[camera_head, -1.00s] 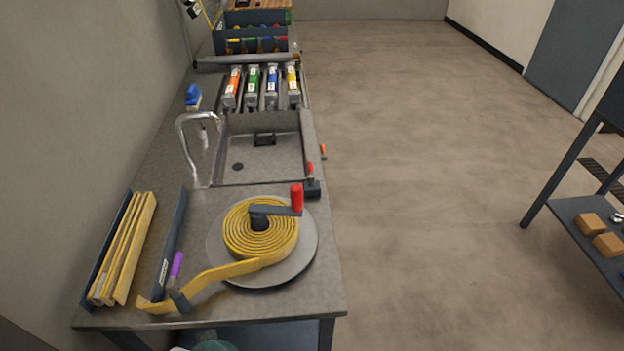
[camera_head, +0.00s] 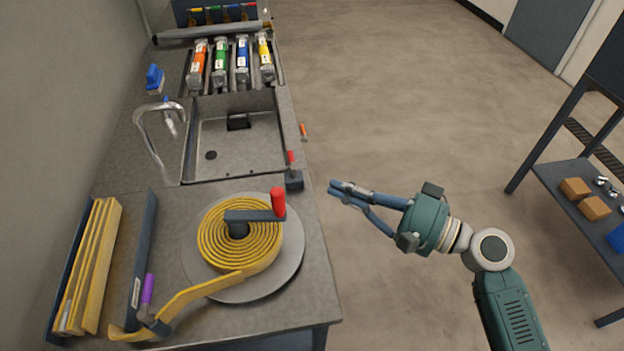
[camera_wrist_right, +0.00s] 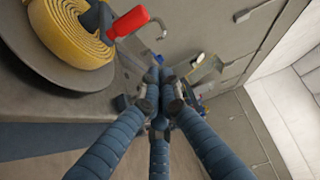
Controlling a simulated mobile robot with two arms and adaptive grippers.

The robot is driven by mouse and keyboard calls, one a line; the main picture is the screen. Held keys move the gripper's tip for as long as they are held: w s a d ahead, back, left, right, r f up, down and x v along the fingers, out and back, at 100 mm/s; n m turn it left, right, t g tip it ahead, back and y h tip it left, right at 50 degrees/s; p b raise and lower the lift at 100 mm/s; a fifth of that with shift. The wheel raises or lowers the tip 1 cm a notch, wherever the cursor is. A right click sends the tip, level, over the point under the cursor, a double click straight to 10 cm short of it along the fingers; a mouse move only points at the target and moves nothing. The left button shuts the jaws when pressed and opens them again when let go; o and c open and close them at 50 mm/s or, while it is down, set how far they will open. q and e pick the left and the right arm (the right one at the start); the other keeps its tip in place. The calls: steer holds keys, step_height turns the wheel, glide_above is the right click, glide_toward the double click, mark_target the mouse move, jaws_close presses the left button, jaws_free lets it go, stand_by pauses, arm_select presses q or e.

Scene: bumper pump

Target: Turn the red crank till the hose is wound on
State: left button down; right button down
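The red crank handle (camera_head: 278,203) stands upright at the end of a dark crank arm (camera_head: 252,215), which points right from the hub. The yellow hose (camera_head: 238,262) is coiled in several turns on a round grey plate (camera_head: 290,262). Its loose tail (camera_head: 195,292) runs to the lower left, past a purple-handled post (camera_head: 148,290). My right gripper (camera_head: 334,188) is right of the bench, apart from the crank, with its fingertips together and empty. In the right wrist view the fingers (camera_wrist_right: 160,92) converge, with the red handle (camera_wrist_right: 128,22) at upper left. My left gripper is out of view.
Yellow strips (camera_head: 90,265) stand at the left. A shelf (camera_head: 570,180) is at right; the floor between is clear.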

steer(key=p+x, duration=0.4)
steer(key=x, duration=0.6)
steer(key=s+p, duration=0.2)
steer(key=s, duration=0.2)
steer(key=shift+s+a, duration=0.15)
